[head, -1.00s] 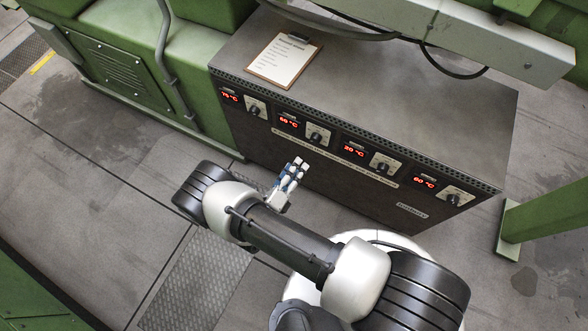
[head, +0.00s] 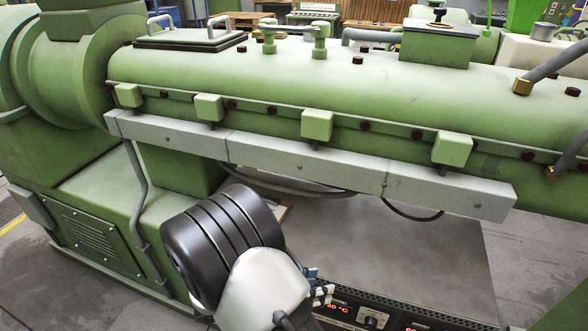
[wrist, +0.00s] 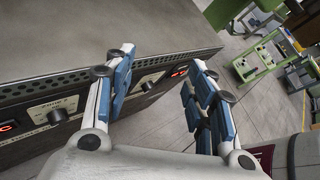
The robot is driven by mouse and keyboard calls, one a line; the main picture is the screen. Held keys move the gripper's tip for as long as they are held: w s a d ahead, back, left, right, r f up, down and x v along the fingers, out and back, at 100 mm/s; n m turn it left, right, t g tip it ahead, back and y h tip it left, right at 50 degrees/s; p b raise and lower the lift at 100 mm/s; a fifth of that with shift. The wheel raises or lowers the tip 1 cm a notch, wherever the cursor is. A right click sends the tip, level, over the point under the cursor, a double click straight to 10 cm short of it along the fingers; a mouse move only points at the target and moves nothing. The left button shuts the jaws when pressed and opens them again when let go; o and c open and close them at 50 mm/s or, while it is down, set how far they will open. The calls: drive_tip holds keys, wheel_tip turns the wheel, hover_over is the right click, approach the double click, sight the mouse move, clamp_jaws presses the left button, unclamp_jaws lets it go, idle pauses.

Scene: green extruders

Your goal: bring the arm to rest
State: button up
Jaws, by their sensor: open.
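My gripper (wrist: 165,85) shows large in the wrist view, with its two blue-padded fingers spread apart and nothing between them. In the head view my gripper (head: 318,285) is small and mostly hidden behind my own arm. It is in front of the control box (head: 440,268), close to its dial panel. In the wrist view the control box (wrist: 150,50) is behind and to the left of the fingers. I cannot tell the exact gap between the fingers and the panel.
A long green extruder barrel (head: 330,80) with a grey duct (head: 300,165) runs above the control box. A green machine base (head: 110,215) stands at left.

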drive_tip(key=s+d+r+m+g+y, duration=0.2)
drive_tip(key=s+d+r+m+g, duration=0.2)
drive_tip(key=d+r+m, duration=0.35)
drive_tip(key=s+d+r+m+t+y, duration=0.1)
drive_tip(key=s+r+m+t+y, duration=0.2)
drive_tip(key=s+r+m+y, duration=0.7)
drive_tip(key=s+r+m, duration=0.5)
drive_tip(key=m, duration=0.4)
drive_tip(key=shift+d+r+t+y, duration=0.15)
drive_tip(key=shift+d+t+y, duration=0.15)
drive_tip(key=shift+d+t, duration=0.1)
drive_tip(key=shift+w, duration=0.1)
idle(1.1)
